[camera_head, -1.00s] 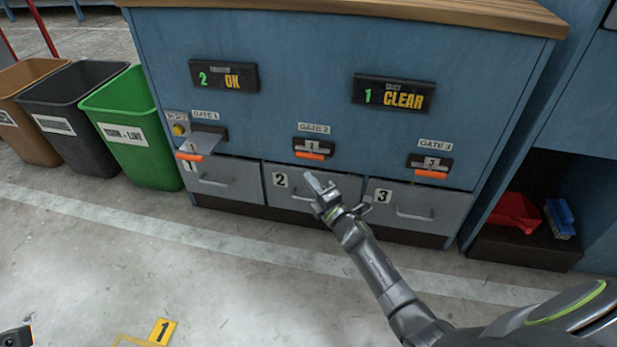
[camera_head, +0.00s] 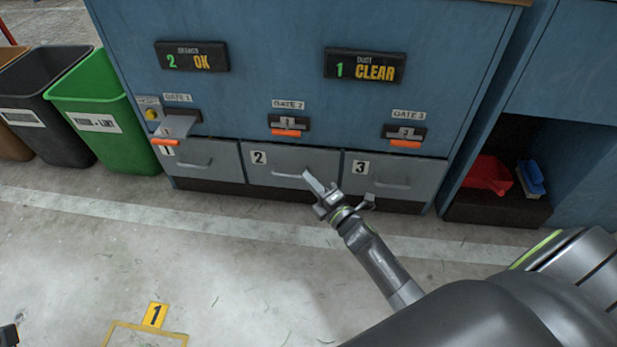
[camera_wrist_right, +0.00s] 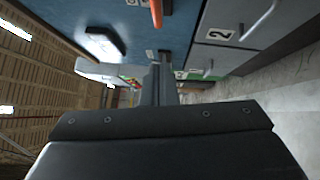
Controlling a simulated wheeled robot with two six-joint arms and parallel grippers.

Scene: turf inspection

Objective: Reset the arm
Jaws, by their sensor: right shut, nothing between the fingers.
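My right gripper (camera_head: 317,187) is shut and empty in the head view, in front of the blue cabinet near drawer 2 (camera_head: 290,169) and drawer 3 (camera_head: 395,177). Its arm reaches in from the lower right. In the right wrist view the closed fingers (camera_wrist_right: 158,82) point toward the cabinet, with drawer 2 at the upper right. I cannot tell from the head view whether the fingertips touch the drawer front. Only a small dark part at the lower left edge of the head view may belong to my left arm; the left gripper does not show.
The blue cabinet (camera_head: 270,75) has gate 1 (camera_head: 177,127), gate 2 (camera_head: 288,125) and gate 3 (camera_head: 404,134) with orange-tipped levers. A green bin (camera_head: 110,140) and dark bin (camera_head: 60,135) stand left. The floor in front is open.

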